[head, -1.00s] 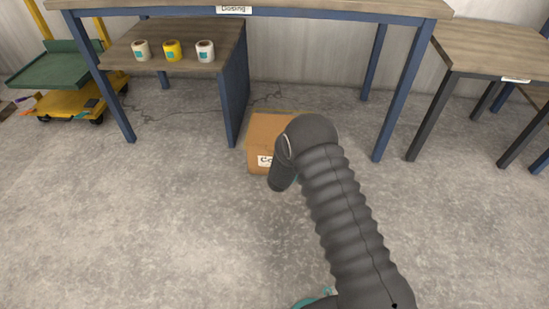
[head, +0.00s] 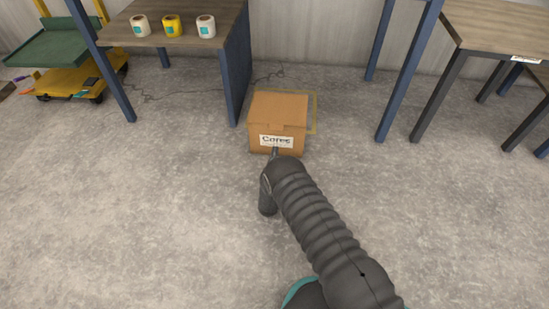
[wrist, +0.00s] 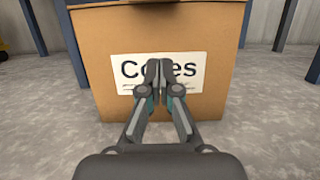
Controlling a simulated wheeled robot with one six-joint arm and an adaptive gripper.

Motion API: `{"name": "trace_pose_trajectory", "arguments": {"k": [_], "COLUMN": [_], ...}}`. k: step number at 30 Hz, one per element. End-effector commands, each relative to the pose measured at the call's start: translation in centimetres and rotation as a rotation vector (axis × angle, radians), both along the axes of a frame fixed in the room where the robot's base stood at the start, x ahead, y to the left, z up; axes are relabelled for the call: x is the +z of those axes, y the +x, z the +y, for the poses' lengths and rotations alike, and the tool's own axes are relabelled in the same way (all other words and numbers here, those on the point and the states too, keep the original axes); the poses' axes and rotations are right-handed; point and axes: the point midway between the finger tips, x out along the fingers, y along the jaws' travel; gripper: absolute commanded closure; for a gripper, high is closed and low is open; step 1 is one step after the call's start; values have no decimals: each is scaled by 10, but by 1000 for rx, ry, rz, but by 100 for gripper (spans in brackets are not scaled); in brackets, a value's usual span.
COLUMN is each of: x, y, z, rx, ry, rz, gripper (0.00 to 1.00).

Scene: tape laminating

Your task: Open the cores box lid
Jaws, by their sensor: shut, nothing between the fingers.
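The cores box is a brown cardboard box (head: 280,108) on the concrete floor, with a white "Cores" label on its front face. Its lid (head: 279,106) is closed flat on top. In the wrist view the box front (wrist: 220,50) fills much of the picture, and the label (wrist: 128,66) is partly hidden behind the fingers. My gripper (wrist: 159,66) is shut and empty, in front of the label at the box's front face. Whether the fingertips touch the cardboard, I cannot tell. In the head view the gripper (head: 275,152) is mostly hidden by my arm.
A shelf (head: 140,38) with several tape rolls (head: 172,26) stands at the left. A yellow and green cart (head: 70,65) is at the far left. A table (head: 490,25) is at the right. A yellow floor marking (head: 314,115) borders the box. The floor around the box is clear.

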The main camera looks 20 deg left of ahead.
Motion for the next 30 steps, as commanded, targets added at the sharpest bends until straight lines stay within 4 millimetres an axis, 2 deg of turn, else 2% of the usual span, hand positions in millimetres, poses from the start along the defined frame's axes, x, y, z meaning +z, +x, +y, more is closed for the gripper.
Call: {"name": "trace_pose_trajectory", "arguments": {"k": [3, 10, 15, 20, 30], "x": [5, 13, 36, 49, 53], "y": [21, 52, 51, 51, 51], "z": [4, 11, 12, 11, 11], "rx": [-2, -3, -1, -2, -2], "ry": [3, 2, 0, 0, 0], "rz": [-2, -2, 0, 0, 0], "gripper": [100, 100, 100, 100, 100]}}
